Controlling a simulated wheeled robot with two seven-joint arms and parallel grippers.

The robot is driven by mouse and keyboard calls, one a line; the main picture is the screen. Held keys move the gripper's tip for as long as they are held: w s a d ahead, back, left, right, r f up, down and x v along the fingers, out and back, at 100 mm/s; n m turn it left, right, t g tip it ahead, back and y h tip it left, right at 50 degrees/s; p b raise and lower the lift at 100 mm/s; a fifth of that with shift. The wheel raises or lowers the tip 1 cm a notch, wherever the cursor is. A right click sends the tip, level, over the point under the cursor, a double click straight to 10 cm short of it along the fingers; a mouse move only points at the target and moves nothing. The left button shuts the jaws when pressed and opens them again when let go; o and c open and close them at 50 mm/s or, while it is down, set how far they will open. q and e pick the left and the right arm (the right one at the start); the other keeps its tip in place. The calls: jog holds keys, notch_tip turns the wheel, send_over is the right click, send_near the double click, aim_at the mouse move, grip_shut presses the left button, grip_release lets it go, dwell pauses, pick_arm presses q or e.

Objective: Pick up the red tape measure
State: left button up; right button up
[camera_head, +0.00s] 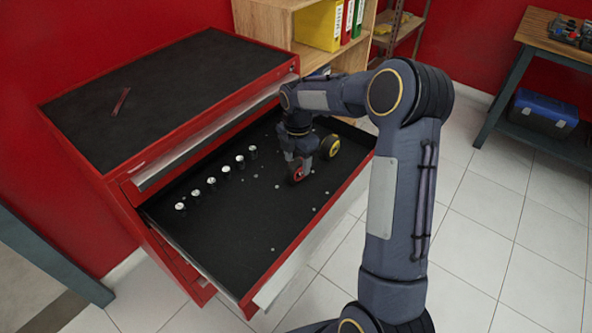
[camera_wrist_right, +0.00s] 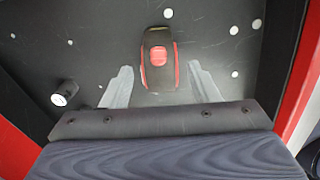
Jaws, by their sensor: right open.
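The red tape measure (camera_head: 297,173) lies in the open drawer, red and black, just under my right gripper (camera_head: 298,160). In the right wrist view the red tape measure (camera_wrist_right: 158,58) stands near the top middle, its red button facing the camera. My right gripper (camera_wrist_right: 161,82) is open there, with one pale finger to the left of the tape measure and one to the right. A gap shows between each finger and it. Part of it is hidden by the gripper in the head view. My left gripper is not in view.
A yellow and black round item (camera_head: 330,146) lies close by in the drawer. A row of several white-topped sockets (camera_head: 211,181) stands to the left, and small silver discs are scattered around. The red cabinet's black top (camera_head: 170,90) rises behind the drawer (camera_head: 240,225).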

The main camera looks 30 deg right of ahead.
aim_at(297, 162)
jog(key=shift+f, duration=1.5)
jog(key=shift+r, duration=0.1)
grip_shut()
